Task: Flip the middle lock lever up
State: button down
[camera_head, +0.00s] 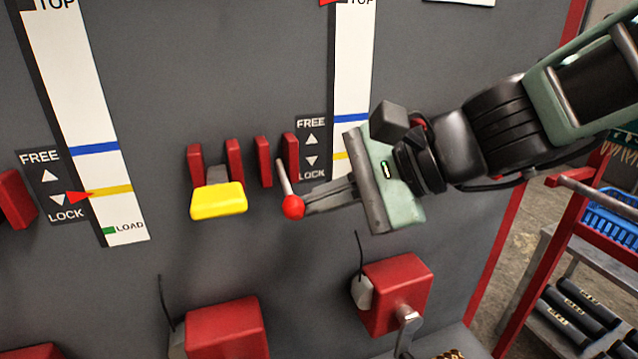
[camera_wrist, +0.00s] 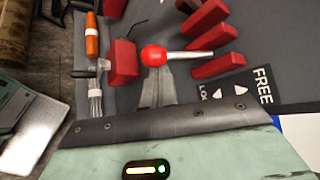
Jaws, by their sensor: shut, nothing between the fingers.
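The lock lever (camera_head: 285,178) is a thin silver rod with a red ball knob (camera_head: 293,206), set at the red brackets (camera_head: 263,162) left of a FREE/LOCK label (camera_head: 312,147). It points down, towards LOCK. The knob also shows in the wrist view (camera_wrist: 154,55). My gripper (camera_head: 308,204) is shut and empty, reaching in from the right with its fingertips right at the knob.
A yellow-handled lever (camera_head: 218,201) between red brackets sits just left. Below are red boxes (camera_head: 396,292) (camera_head: 226,330), the right one with a crank. White scale strips (camera_head: 352,60) (camera_head: 95,100) run down the grey panel. A red-framed rack stands at right with a blue basket (camera_head: 610,215).

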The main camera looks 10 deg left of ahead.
notch_tip(320, 180, up, 2)
jog(key=h+p, duration=0.1)
jog(key=p, duration=0.2)
jog(key=shift+s+d+r+m+g, duration=0.1)
jog(key=shift+s+m+g, duration=0.05)
jog(key=shift+m+g, duration=0.25)
jog(key=shift+w+r+b, duration=0.2)
jog(key=shift+r+b, duration=0.25)
jog(key=shift+r, duration=1.2)
jog(key=shift+w+r, duration=0.1)
jog(key=shift+r, duration=0.15)
